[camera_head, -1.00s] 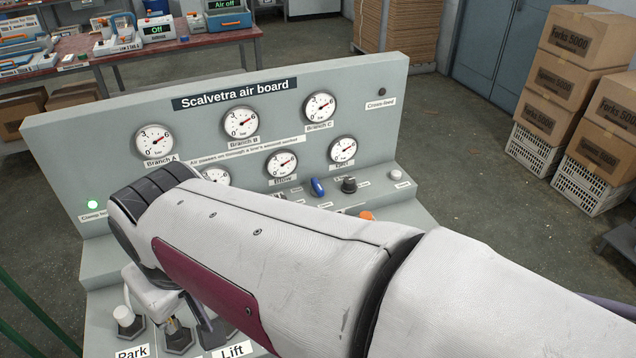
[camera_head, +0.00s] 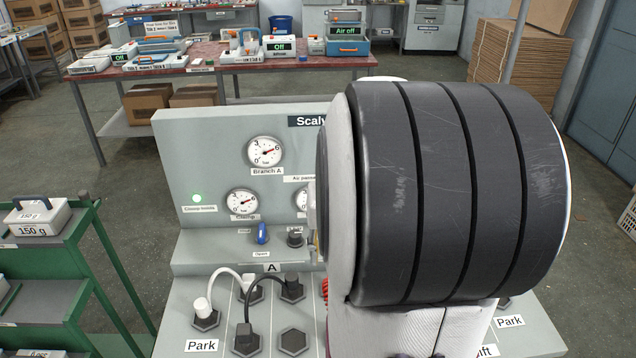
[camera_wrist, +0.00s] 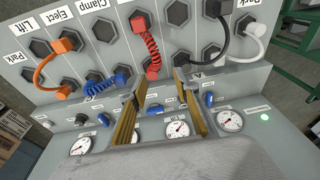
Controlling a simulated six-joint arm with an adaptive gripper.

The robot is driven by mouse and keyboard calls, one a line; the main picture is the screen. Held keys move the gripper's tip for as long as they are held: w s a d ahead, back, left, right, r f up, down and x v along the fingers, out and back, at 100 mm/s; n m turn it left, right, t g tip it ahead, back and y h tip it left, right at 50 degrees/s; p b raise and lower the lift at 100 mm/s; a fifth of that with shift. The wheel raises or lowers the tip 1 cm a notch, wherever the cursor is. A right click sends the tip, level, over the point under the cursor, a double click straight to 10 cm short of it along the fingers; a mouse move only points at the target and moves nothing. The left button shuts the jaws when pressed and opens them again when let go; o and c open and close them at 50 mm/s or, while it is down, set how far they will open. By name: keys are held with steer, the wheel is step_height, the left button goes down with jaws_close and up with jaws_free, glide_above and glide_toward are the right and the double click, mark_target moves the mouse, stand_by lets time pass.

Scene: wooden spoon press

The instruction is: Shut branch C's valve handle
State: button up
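My gripper (camera_wrist: 157,88) is open and empty, with its two tan fingers spread above the board's ledge in the wrist view. Three blue valve handles show in that view, which sees the board upside down. The leftmost, which appears to be branch C's valve handle (camera_wrist: 103,119), lies left of the fingers, beside a black knob (camera_wrist: 81,119). The middle handle (camera_wrist: 153,110) shows between the fingers. Branch A's handle (camera_wrist: 210,98) is right of them and also shows in the head view (camera_head: 262,233). My arm hides branch C's part in the head view.
Several gauges sit on the air board (camera_head: 215,145), including Branch A's (camera_head: 265,152). Coiled red (camera_wrist: 151,55) and blue (camera_wrist: 104,81) hoses and an orange hose (camera_wrist: 50,60) stand near the fingers. A green rack (camera_head: 85,235) is at the left.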

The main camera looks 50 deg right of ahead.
steer(key=s+d+f, duration=0.2)
steer(key=d+f, duration=0.1)
steer(key=d, duration=0.6)
steer(key=s+d+f+m, duration=0.1)
steer(key=d+f, duration=0.2)
steer(key=d, duration=0.7)
steer(key=s+d+f+m+h, duration=0.1)
steer(key=d+f, duration=0.3)
steer(key=d, duration=0.6)
steer(key=shift+s+t, duration=0.4)
steer(key=shift+s, duration=0.4)
steer(key=shift+n+t+h, duration=0.3)
steer(key=shift+n+h, duration=0.4)
steer(key=shift+n, duration=0.2)
steer(key=d+r, duration=0.1)
steer(key=w+d, duration=0.1)
steer(key=d+r, duration=0.1)
steer(key=shift+w+d+r, duration=0.25)
steer(key=shift+d+r, duration=0.05)
steer(key=shift+d, duration=0.05)
steer(key=shift+f, duration=0.1)
steer(key=shift+x, duration=3.8)
jaws_close()
